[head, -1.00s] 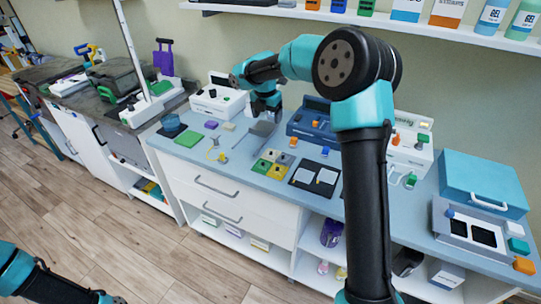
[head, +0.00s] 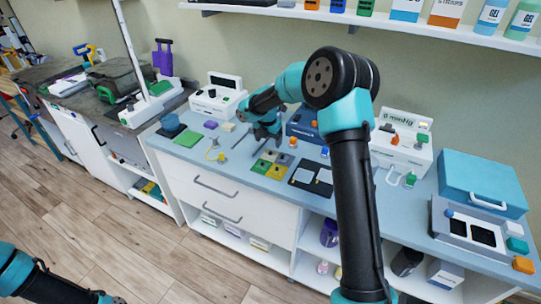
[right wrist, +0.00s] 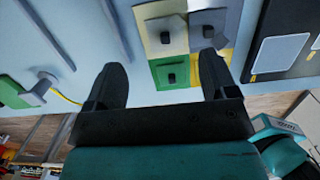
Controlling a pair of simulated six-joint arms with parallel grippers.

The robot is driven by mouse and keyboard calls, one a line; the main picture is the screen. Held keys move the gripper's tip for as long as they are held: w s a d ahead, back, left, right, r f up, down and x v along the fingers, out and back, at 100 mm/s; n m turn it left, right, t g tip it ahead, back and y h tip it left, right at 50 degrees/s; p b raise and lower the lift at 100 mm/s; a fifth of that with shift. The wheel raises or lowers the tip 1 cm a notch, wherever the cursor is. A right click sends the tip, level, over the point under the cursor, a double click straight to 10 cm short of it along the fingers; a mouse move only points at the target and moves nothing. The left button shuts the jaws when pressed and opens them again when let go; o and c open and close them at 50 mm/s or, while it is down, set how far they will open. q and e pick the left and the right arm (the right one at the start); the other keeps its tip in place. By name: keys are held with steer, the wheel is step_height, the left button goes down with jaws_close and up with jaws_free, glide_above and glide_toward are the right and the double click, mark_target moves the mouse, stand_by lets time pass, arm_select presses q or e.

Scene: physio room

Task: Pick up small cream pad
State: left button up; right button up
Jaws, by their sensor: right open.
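A small cream pad (head: 229,127) lies flat on the blue-grey counter, just right of a purple pad (head: 211,124). My right gripper (head: 266,140) is to its right and nearer the front, above the counter. The right wrist view shows this gripper (right wrist: 163,78) open, with nothing between its fingers. Beyond the fingertips is a group of coloured squares with black knobs, including a pale cream-yellow one (right wrist: 158,32) and a green one (right wrist: 172,73). The cream pad beside the purple one is not clearly seen there. My left gripper (head: 108,298) is at the bottom edge, mostly cut off.
A black mat (head: 300,181) with white cards lies right of the squares. White devices (head: 218,97) and a blue case (head: 305,122) stand at the back. A shelf (head: 400,22) overhangs the counter.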

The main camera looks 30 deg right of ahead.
mark_target(270, 152)
steer(key=shift+f, duration=0.3)
steer(key=shift+s+d+f, duration=0.1)
steer(key=shift+d+f, duration=0.05)
steer(key=shift+f, duration=1.15)
steer(key=shift+s+d+f, duration=0.1)
steer(key=shift+f, duration=1.2)
steer(key=shift+f, duration=0.1)
steer(key=c, duration=0.9)
steer(key=shift+a, duration=0.1)
